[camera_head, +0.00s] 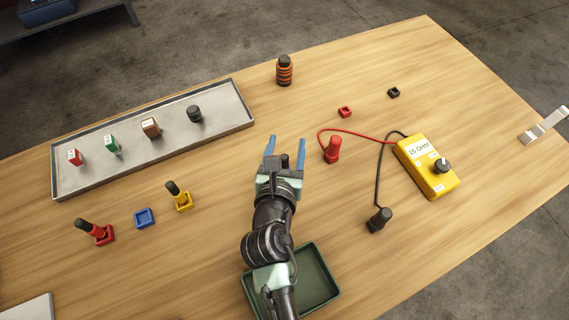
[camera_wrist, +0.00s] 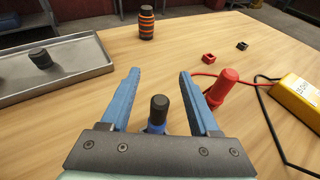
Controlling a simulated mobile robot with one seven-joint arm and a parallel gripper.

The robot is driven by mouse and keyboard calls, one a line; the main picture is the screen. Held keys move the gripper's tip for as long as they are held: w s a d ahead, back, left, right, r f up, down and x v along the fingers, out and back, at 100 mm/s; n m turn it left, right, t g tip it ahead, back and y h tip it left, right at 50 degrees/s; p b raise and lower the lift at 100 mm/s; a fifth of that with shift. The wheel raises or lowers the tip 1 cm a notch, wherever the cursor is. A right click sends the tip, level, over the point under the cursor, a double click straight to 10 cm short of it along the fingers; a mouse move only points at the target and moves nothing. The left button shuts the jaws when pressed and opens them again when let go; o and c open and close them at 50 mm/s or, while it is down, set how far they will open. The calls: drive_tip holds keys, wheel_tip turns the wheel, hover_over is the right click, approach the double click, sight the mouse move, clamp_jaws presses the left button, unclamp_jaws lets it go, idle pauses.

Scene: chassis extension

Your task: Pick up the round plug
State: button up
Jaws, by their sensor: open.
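Which piece is the round plug is not certain. A short black round piece (camera_head: 194,113) stands at the right end of the grey tray; it also shows in the wrist view (camera_wrist: 40,58). A black-topped round piece with a blue lower part (camera_wrist: 158,112) stands between my open fingers, apart from both; its base is hidden by the gripper body. Only its dark top (camera_head: 285,160) shows in the head view. My gripper (camera_head: 285,142) is open over the middle of the table, its fingers pointing toward the far side; the wrist view shows both fingers (camera_wrist: 157,75).
The grey tray (camera_head: 240,121) also holds red, green and brown blocks. An orange-striped black cylinder (camera_head: 284,72) stands beyond my gripper. A red plug (camera_head: 333,149) stands close right, wired to a yellow box (camera_head: 428,165). A green tray (camera_head: 329,283) lies under my arm.

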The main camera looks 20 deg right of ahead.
clamp_jaws()
idle(0.3)
wheel_tip(320, 180, up, 10)
drive_tip(key=p, duration=0.2)
drive_tip(key=shift+p, duration=0.35)
